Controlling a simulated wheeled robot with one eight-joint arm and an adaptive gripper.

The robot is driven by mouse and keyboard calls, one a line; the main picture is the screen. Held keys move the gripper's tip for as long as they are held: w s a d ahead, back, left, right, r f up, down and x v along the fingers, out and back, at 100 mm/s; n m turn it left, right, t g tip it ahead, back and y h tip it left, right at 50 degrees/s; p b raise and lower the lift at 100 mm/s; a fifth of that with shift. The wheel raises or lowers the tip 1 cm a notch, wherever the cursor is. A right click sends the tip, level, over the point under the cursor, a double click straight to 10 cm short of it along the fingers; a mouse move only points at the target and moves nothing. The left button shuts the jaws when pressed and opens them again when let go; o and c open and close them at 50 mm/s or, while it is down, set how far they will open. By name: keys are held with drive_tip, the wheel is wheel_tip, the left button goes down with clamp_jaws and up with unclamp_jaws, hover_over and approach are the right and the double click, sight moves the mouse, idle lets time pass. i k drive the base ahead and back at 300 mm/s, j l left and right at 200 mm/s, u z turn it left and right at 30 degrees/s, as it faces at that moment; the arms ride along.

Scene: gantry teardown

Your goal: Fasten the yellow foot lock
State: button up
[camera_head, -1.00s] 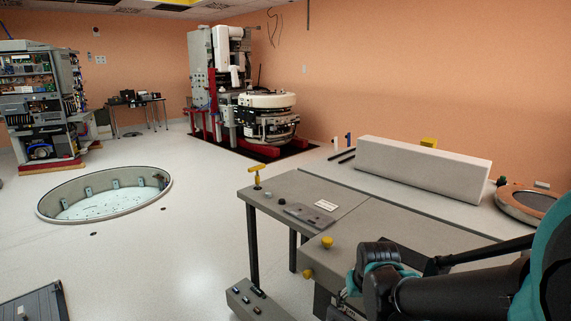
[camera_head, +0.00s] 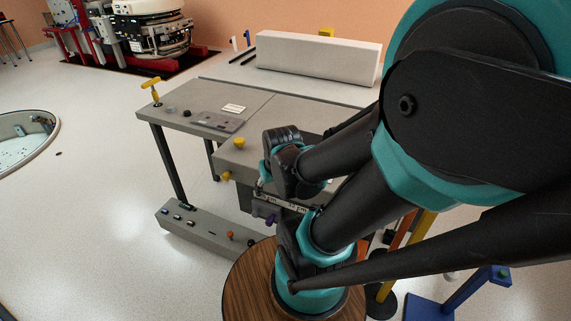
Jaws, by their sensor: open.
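I cannot tell which yellow part is the foot lock. A yellow T-handle (camera_head: 151,84) stands upright at the far left corner of a grey table (camera_head: 262,104). A round yellow knob (camera_head: 239,143) sits on the near section, and a smaller yellow knob (camera_head: 226,175) is on its side just below. A yellow post (camera_head: 424,228) stands on the right, partly behind my arm. My black and teal arm fills the right and centre, and its links hide part of the table's near side. I cannot make out my gripper's fingers.
A low grey floor bar (camera_head: 205,233) carries several small coloured parts. A round wooden top (camera_head: 247,287) is at the bottom centre. A blue stand (camera_head: 452,298) is at the lower right. A round floor pit (camera_head: 22,142) opens at the left. Pale floor between is clear.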

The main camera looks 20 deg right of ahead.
sight(226, 176)
drive_tip(key=k+l+u, duration=0.1)
drive_tip(key=k+u, duration=0.8)
drive_tip(key=k+j+u, duration=0.25)
drive_tip(key=u, duration=0.2)
